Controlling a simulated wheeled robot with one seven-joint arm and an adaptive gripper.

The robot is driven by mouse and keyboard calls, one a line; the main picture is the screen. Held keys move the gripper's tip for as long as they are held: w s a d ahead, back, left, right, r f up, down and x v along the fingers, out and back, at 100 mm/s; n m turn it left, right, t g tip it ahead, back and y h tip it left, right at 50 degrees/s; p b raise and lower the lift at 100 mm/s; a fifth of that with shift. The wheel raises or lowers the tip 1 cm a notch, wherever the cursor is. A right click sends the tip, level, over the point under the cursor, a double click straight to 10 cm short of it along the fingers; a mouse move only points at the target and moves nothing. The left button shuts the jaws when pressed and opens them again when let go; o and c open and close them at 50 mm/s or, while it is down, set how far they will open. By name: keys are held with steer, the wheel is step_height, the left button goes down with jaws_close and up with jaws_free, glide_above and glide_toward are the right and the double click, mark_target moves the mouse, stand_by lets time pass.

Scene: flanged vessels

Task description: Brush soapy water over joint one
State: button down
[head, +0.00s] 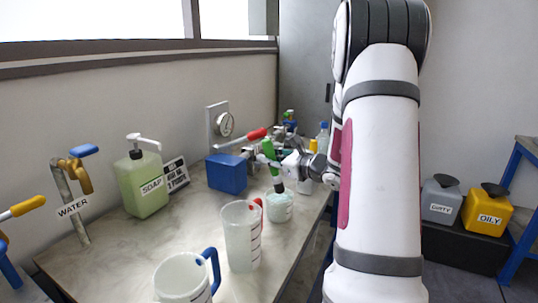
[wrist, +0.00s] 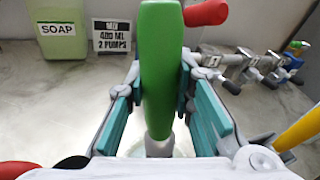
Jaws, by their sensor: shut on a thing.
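My gripper (head: 280,162) is shut on the green handle of a brush (head: 268,149). In the wrist view the handle (wrist: 161,65) stands upright between the teal finger pads of my gripper (wrist: 162,95). The brush's dark lower end points down at the mouth of a small jar (head: 279,209) with pale green liquid. I cannot tell how deep the bristles are. Grey metal flanged joints (wrist: 232,65) with small label plates lie to the right behind the handle in the wrist view. Their numbers are too small to read, so I cannot tell which is joint one.
A clear measuring jug (head: 241,236) and a blue-handled jug (head: 183,278) stand at the front. Bare counter (head: 130,245) lies between the tap and jugs.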

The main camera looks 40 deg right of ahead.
mark_target(275, 170)
steer(key=shift+f+b, duration=1.55)
steer(key=shift+f, duration=0.4)
steer(key=shift+r, duration=0.1)
steer(key=shift+r+p, duration=1.6)
steer(key=shift+r, duration=1.55)
steer(key=shift+r+p, duration=0.95)
steer(key=shift+r, duration=1.1)
steer(key=shift+f, duration=0.1)
